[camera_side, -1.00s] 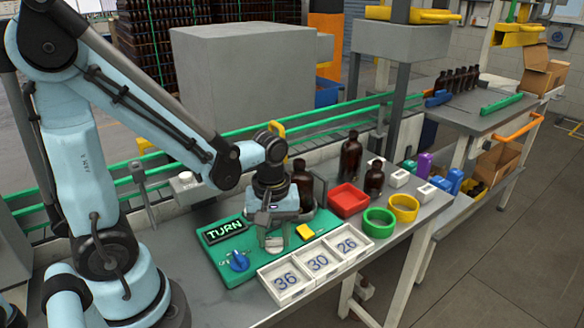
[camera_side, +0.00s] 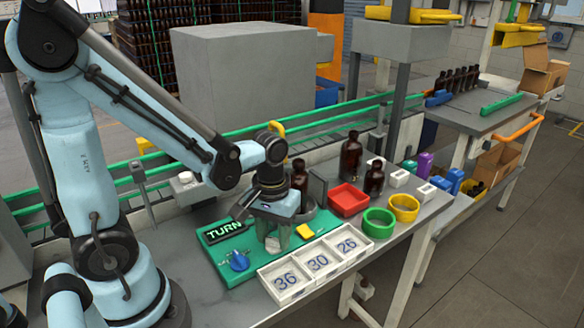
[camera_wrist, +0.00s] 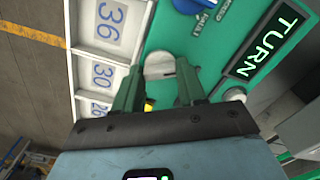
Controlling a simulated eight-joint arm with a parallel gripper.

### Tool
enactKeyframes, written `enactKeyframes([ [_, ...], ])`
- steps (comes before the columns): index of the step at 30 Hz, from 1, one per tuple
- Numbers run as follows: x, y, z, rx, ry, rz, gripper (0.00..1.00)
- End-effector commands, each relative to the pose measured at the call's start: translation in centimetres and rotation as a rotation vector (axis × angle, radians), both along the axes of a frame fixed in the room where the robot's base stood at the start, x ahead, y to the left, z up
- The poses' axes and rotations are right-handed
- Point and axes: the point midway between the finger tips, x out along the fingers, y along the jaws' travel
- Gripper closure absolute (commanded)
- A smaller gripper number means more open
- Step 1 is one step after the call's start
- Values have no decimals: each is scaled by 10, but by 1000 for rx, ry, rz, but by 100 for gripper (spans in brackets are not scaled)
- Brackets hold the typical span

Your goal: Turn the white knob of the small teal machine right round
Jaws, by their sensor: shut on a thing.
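The small teal machine (camera_side: 254,264) lies flat on the bench, with a lit "TURN" display (camera_side: 226,231); the display reads sideways in the wrist view (camera_wrist: 270,40). The white knob (camera_side: 272,245) is low between the fingers of my gripper (camera_side: 273,238). In the wrist view, the round pale knob (camera_wrist: 160,66) has a bar across it and sits between the two green fingertips (camera_wrist: 158,72). My gripper points down and is shut on the knob. The fingers partly hide it.
A blue dial (camera_side: 238,261) and a yellow button (camera_side: 305,231) are close by on the machine. White numbered trays (camera_side: 290,295) line its front edge. A red tray (camera_side: 348,200), coloured rings and amber bottles (camera_side: 351,160) stand to the right.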

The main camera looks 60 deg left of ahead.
Motion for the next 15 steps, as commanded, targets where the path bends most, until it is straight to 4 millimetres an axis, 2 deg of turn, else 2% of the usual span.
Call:
enactKeyframes([
  [15,0,0,0,1,1,-488,90],
])
